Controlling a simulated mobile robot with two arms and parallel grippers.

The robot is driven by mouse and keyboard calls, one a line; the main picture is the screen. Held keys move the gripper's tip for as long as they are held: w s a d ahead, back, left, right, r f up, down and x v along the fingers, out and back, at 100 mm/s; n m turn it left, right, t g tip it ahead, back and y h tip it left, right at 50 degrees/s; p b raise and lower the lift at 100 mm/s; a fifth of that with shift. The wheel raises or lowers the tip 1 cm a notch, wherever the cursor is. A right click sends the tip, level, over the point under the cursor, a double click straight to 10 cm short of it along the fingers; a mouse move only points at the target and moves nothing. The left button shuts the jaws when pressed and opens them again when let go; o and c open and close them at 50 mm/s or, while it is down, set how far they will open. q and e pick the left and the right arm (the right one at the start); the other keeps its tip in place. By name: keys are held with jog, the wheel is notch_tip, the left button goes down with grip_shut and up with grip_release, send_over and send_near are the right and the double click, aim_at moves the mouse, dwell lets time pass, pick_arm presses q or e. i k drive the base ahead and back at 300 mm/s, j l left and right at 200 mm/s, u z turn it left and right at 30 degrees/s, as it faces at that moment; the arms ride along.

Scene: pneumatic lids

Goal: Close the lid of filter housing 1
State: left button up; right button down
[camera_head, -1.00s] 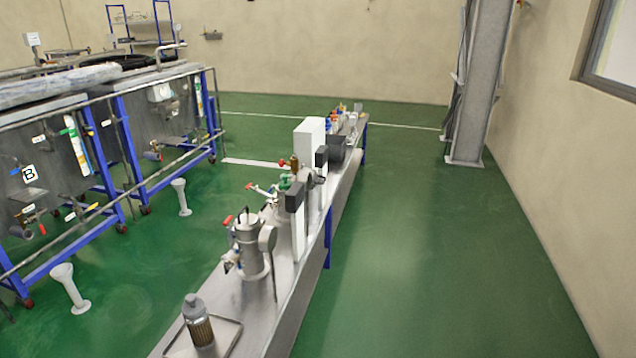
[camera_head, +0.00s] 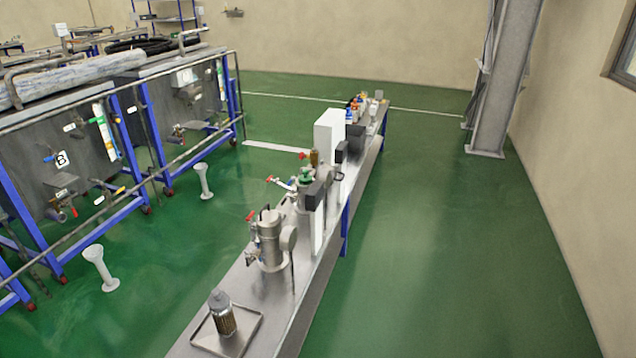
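A metal filter housing (camera_head: 272,246) stands upright on the long steel bench in the head view. A round grey disc, perhaps its lid (camera_head: 288,239), shows at its right side; I cannot tell whether the lid is open. A red-handled valve sits at its left. A second housing (camera_head: 304,199) with a green part stands farther along the bench, partly hidden by a dark box. I cannot read any number on either housing. Neither of my grippers is in view.
The steel bench (camera_head: 300,305) runs away from me. A white box (camera_head: 329,135) stands farther back. Tanks in blue frames stand left, with white posts (camera_head: 99,267) before them. Green floor (camera_head: 430,270) is clear right.

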aim_at(323, 165)
jog(key=i+l+u, duration=0.35)
jog(key=l+u, duration=0.15)
jog(key=i+l+u, duration=0.25)
jog(key=l, duration=0.2)
jog(key=k+j, duration=0.05)
jog(key=k, duration=0.05)
